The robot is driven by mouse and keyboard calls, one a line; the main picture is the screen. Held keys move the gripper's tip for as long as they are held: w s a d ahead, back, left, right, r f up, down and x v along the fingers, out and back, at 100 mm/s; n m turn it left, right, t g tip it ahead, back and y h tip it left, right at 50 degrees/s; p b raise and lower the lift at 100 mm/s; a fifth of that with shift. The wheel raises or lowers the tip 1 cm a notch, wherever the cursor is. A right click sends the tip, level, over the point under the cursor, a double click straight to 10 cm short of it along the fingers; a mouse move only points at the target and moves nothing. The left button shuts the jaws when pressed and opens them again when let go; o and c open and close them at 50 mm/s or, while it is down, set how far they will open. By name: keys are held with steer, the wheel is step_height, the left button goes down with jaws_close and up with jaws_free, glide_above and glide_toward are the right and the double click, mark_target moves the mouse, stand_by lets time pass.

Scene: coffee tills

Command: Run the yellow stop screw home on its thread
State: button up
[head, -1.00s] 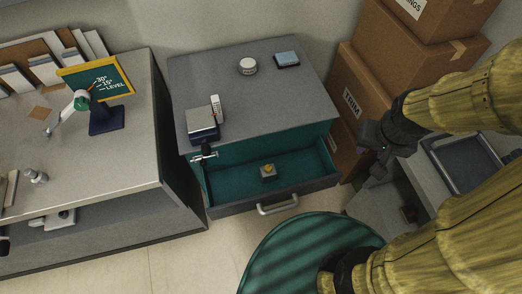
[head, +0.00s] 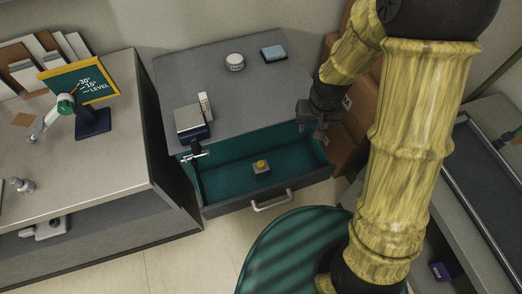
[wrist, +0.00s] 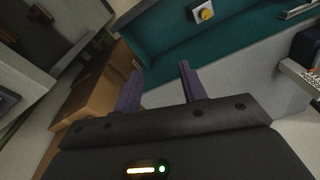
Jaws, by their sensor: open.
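The yellow stop screw (head: 261,163) sits upright on a small grey block (head: 261,171) inside the open teal drawer (head: 225,184). It also shows near the top of the wrist view (wrist: 206,14), on its grey block (wrist: 198,7). How deep the screw sits on its thread is too small to tell. My gripper (head: 318,131) is at the right end of the drawer, above it and apart from the screw. In the wrist view its two dark fingers (wrist: 160,84) stand apart with nothing between them.
The grey cabinet top (head: 240,95) carries a card reader (head: 192,122), a round white tin (head: 235,61) and a blue box (head: 274,52). A metal fitting (head: 195,156) juts over the drawer's left end. Cardboard boxes (head: 349,126) stand close on the right.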

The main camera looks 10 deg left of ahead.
steer(key=s+a+f+n+g+b, duration=0.1)
steer(key=a+f+n, duration=0.2)
steer(key=a+f, duration=1.1)
step_height(320, 180, down, 4)
steer(key=shift+a+f+n+h, duration=0.1)
steer(key=shift+a+n+h, duration=0.2)
steer(key=shift+f, duration=0.1)
